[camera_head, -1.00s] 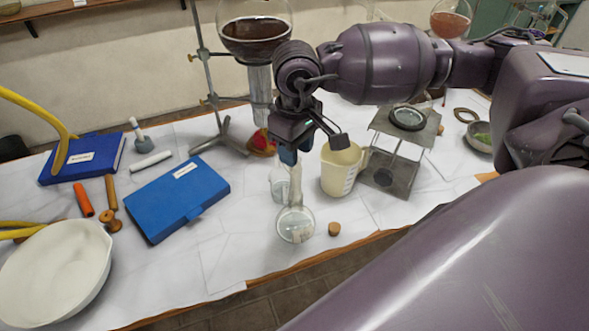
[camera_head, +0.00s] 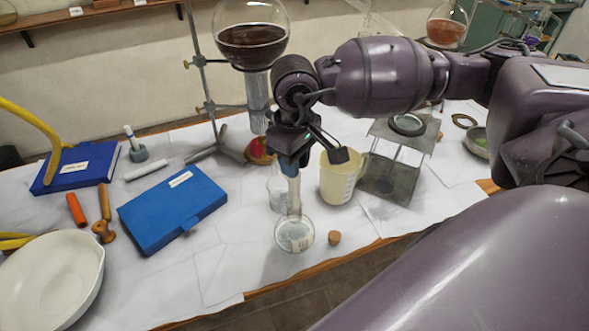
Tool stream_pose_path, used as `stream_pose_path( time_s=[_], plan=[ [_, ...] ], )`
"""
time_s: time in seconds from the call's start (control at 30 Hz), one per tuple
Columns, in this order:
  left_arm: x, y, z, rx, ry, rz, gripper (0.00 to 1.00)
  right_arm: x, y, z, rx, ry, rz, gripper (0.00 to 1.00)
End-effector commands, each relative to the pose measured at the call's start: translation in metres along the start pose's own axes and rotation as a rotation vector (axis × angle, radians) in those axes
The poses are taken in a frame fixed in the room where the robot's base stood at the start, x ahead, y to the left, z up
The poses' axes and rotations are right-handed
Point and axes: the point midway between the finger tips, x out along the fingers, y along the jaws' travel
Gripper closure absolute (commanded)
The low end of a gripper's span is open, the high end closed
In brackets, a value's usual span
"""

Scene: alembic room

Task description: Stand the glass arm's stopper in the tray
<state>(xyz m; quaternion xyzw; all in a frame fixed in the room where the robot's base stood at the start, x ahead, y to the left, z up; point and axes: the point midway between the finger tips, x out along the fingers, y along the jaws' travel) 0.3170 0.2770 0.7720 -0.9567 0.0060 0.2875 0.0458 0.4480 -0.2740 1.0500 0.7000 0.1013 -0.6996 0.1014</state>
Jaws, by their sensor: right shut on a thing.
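A small brown cork stopper (camera_head: 334,238) stands on the white table cover near the front edge. Just left of it is a round-bottomed glass flask (camera_head: 294,235) with a long upright neck. My right gripper (camera_head: 289,166) is shut at the top of the flask's neck; its fingers hide the mouth. The flask is upright and looks to be at table level. I cannot make out a tray or the glass arm for certain. My left gripper is not in view.
A cream jug (camera_head: 338,180) and a metal stand (camera_head: 393,178) are right of the flask. A small glass beaker (camera_head: 277,192) is just behind it. A blue book (camera_head: 172,211) and a white basin (camera_head: 50,277) lie left. Bare table cover lies between book and flask.

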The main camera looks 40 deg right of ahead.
Motion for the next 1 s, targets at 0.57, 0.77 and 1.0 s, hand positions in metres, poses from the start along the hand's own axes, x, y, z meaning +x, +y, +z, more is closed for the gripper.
stream_pose_path(
  time_s=[0.57, 0.77, 1.0],
  plan=[
    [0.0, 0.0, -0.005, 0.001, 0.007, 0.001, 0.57, -0.008, 0.0, 0.0, 0.0, 0.001, 0.0, 1.0],
    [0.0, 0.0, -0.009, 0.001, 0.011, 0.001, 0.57, -0.013, 0.0, 0.0, 0.0, 0.001, 0.0, 1.0],
    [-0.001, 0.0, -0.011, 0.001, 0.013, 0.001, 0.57, -0.019, 0.0, 0.0, 0.0, 0.001, 0.0, 1.0]
  ],
)
